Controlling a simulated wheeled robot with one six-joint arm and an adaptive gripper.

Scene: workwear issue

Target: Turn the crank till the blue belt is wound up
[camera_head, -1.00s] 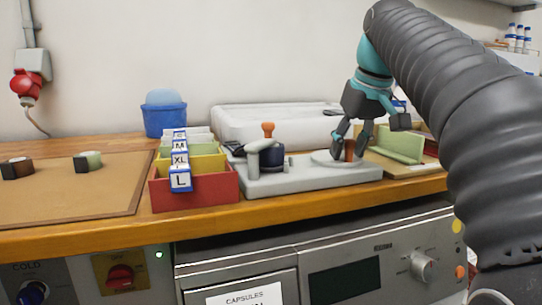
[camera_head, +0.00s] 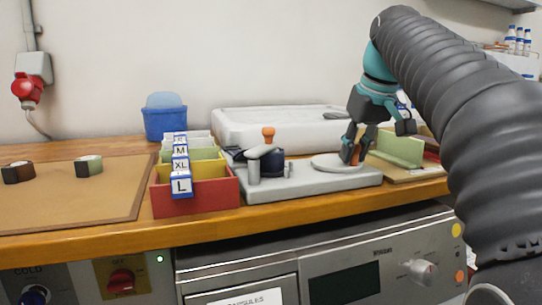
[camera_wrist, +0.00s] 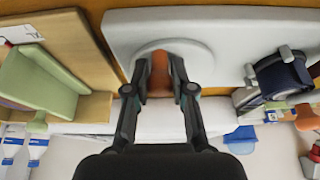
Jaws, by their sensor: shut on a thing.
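The crank's pale round disc (camera_head: 328,163) sits at the right end of a grey base plate (camera_head: 310,184), and its upright orange handle also shows in the wrist view (camera_wrist: 178,70). My gripper (camera_head: 352,154) is shut on this handle, with a finger on either side of it in the wrist view (camera_wrist: 168,80). The dark blue belt (camera_head: 272,164) is a roll at the plate's left part, beside a grey post and arm with an orange knob (camera_head: 268,134). It also shows in the wrist view (camera_wrist: 281,76). I cannot tell how much belt is loose.
A red box (camera_head: 205,196) with size-labelled dividers stands close left of the plate. A large white case (camera_head: 270,120) lies behind. A blue tub (camera_head: 165,122) stands at back left.

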